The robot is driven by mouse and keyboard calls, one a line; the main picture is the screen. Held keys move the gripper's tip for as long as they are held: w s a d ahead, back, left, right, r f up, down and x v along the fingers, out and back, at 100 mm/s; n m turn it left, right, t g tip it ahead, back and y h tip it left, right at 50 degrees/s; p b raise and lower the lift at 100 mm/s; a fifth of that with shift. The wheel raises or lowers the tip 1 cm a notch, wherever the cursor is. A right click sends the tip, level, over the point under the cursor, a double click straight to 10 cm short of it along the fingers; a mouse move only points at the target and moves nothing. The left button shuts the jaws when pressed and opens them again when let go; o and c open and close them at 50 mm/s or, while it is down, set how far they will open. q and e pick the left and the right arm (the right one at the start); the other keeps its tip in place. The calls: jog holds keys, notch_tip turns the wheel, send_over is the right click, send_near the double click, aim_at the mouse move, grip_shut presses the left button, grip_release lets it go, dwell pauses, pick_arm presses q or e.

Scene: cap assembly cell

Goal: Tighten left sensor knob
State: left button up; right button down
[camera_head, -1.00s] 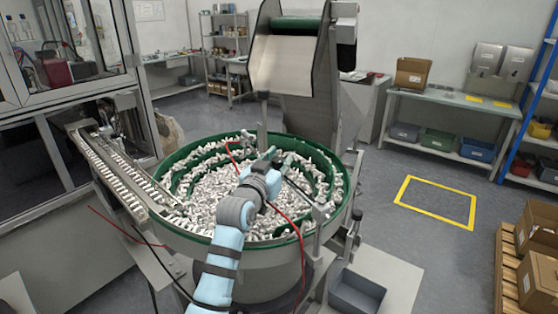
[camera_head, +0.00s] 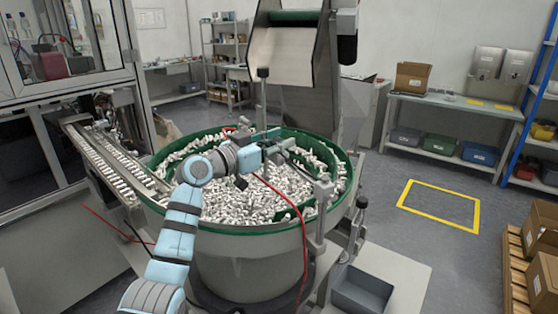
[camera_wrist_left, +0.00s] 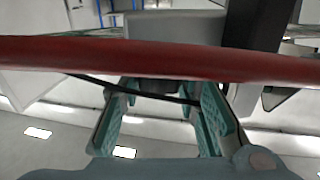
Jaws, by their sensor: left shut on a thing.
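My left gripper (camera_head: 280,143) reaches over the green-rimmed feeder bowl (camera_head: 262,238), with its fingers pointing right, at the sensor mount behind the bowl's middle. In the left wrist view the teal fingers (camera_wrist_left: 160,100) stand on both sides of a dark piece (camera_wrist_left: 155,84), which I take to be the left sensor knob. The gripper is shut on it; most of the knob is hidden. A post (camera_head: 263,100) with a black top rises just behind the gripper. My right gripper is not in view.
A red cable (camera_wrist_left: 160,60) crosses close before the wrist camera; it also hangs over the bowl's front (camera_head: 304,250). Another sensor post (camera_head: 322,205) stands at the bowl's right rim. White caps (camera_head: 250,200) fill the bowl. A linear track (camera_head: 110,160) leads off left.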

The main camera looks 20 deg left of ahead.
pick_arm(q)
jog(key=shift+f+m+g+h+b, duration=0.25)
jog(key=shift+m+g+h+b, duration=0.45)
jog(key=shift+h+b, duration=0.3)
jog(key=shift+r+m+g+h+b, duration=0.2)
jog(key=shift+m+g+h+b, duration=0.35)
jog(key=shift+m+g+h, duration=0.4)
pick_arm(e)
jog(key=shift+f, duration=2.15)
pick_arm(q)
jog(key=o, duration=1.2)
jog(key=v, duration=1.2)
jog(key=shift+w+a, duration=0.1)
jog(key=shift+a, duration=0.05)
